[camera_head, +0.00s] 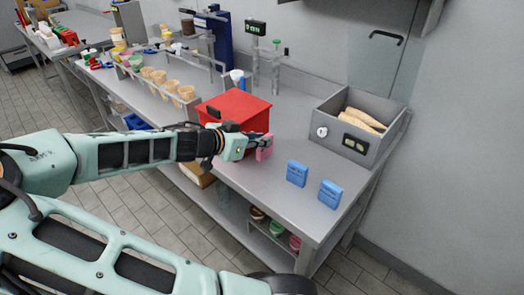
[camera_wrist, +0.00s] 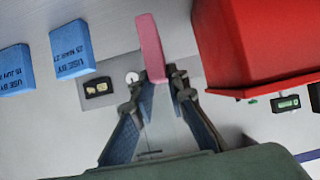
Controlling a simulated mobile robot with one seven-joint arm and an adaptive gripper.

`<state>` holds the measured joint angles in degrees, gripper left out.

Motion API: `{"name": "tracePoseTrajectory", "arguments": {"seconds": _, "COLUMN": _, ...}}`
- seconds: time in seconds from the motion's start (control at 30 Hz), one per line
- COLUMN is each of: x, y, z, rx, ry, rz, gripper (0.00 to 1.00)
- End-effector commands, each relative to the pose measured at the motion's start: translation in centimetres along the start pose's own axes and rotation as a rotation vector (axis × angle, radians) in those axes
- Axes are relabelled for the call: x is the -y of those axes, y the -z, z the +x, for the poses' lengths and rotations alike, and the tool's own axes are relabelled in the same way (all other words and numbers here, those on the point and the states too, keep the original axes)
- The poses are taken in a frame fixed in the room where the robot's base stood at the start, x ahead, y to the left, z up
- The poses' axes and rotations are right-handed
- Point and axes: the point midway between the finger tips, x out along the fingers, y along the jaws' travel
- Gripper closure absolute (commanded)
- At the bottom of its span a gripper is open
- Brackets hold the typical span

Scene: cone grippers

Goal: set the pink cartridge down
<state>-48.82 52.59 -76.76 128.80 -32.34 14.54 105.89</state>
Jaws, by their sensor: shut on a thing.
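The pink cartridge (camera_head: 265,149) is between the fingers of my gripper (camera_head: 254,145), in front of the red box near the bench's front edge. In the wrist view the cartridge (camera_wrist: 151,45) stands out beyond the fingertips of my gripper (camera_wrist: 158,84), which is shut on its near end. I cannot tell whether its underside touches the bench top. Two blue cartridges (camera_head: 297,173) (camera_head: 330,194) stand upright to the right on the bench. They also show at the left of the wrist view (camera_wrist: 72,48) (camera_wrist: 15,69), with use-by lettering.
The red box (camera_head: 238,104) is close beside my gripper, filling the right of the wrist view (camera_wrist: 250,40). A grey bin (camera_head: 352,148) with cones stands at the back right. The grey bench top (camera_head: 298,133) is clear between box, bin and blue cartridges.

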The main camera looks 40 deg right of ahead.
Motion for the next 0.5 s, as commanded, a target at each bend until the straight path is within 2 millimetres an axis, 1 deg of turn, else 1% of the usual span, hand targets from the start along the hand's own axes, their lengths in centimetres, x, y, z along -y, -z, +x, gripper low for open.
{"name": "tracePoseTrajectory", "arguments": {"seconds": 0.1, "x": -0.5, "y": -1.0, "z": 1.4, "rx": 0.001, "ry": -0.004, "rz": -0.003, "gripper": 1.00}}
{"name": "tracePoseTrajectory", "arguments": {"seconds": 0.2, "x": -0.4, "y": -2.3, "z": 2.1, "rx": 0.000, "ry": -0.004, "rz": -0.004, "gripper": 1.00}}
{"name": "tracePoseTrajectory", "arguments": {"seconds": 0.27, "x": -0.3, "y": -2.8, "z": 2.3, "rx": 0.000, "ry": -0.002, "rz": -0.003, "gripper": 1.00}}
{"name": "tracePoseTrajectory", "arguments": {"seconds": 0.33, "x": -0.3, "y": -3.1, "z": 2.5, "rx": 0.001, "ry": -0.001, "rz": -0.001, "gripper": 1.00}}
{"name": "tracePoseTrajectory", "arguments": {"seconds": 0.5, "x": -0.3, "y": -3.1, "z": 2.4, "rx": 0.001, "ry": -0.001, "rz": 0.000, "gripper": 1.00}}
